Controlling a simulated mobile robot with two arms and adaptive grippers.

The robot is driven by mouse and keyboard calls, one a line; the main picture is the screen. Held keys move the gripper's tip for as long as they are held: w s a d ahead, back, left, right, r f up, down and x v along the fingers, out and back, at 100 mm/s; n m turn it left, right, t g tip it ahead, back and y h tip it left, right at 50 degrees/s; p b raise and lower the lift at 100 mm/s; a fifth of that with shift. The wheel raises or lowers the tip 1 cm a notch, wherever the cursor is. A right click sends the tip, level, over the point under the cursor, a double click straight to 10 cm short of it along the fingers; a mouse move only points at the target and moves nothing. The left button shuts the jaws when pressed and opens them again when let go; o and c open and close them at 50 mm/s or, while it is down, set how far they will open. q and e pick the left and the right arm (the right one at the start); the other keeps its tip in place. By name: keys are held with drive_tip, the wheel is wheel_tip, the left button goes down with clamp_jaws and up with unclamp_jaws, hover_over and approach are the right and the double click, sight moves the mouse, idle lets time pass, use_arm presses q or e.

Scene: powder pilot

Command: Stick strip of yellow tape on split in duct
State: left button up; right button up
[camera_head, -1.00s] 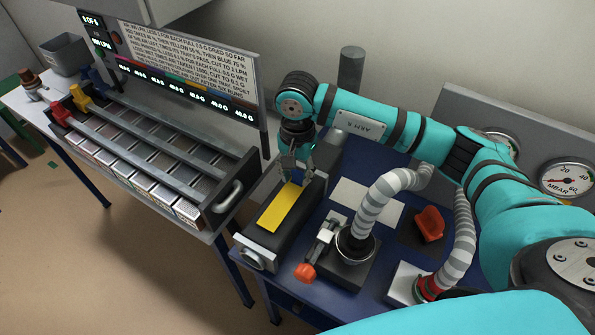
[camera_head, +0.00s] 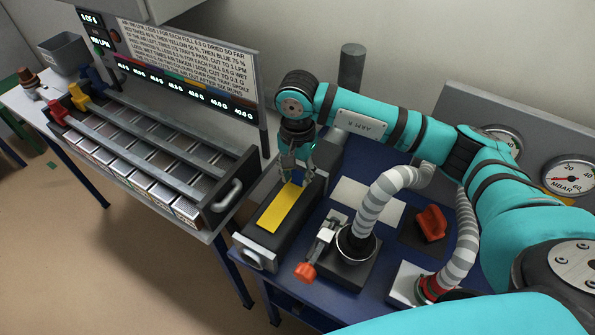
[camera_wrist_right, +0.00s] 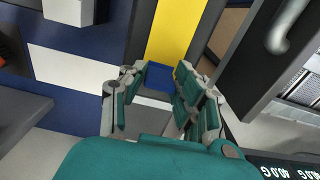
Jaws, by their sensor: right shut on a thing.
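The strip of yellow tape (camera_head: 282,208) lies lengthwise along the top of a dark, long box-shaped body (camera_head: 258,238), which looks like the duct. My right gripper (camera_head: 294,181) is at the far end of the strip. In the right wrist view my right gripper (camera_wrist_right: 152,97) is shut on a small blue piece (camera_wrist_right: 160,76) at the end of the yellow tape (camera_wrist_right: 176,28). No split shows; any split under the tape is hidden. I cannot tell whether the whole strip touches the surface. My left gripper is not in view.
A ribbed grey hose (camera_head: 385,195) with a clamp and orange knob (camera_head: 305,272) stands right of the duct. An orange-red part (camera_head: 431,222) and pressure gauges (camera_head: 569,178) are further right. A drawer rack (camera_head: 150,160) with a handle is close on the left.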

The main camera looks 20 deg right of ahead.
drive_tip(key=shift+f+b, duration=0.35)
idle(0.6)
drive_tip(key=o, duration=0.9)
drive_tip(key=shift+r, duration=0.15)
drive_tip(key=shift+r+p, duration=1.45)
drive_tip(key=shift+r, duration=1.45)
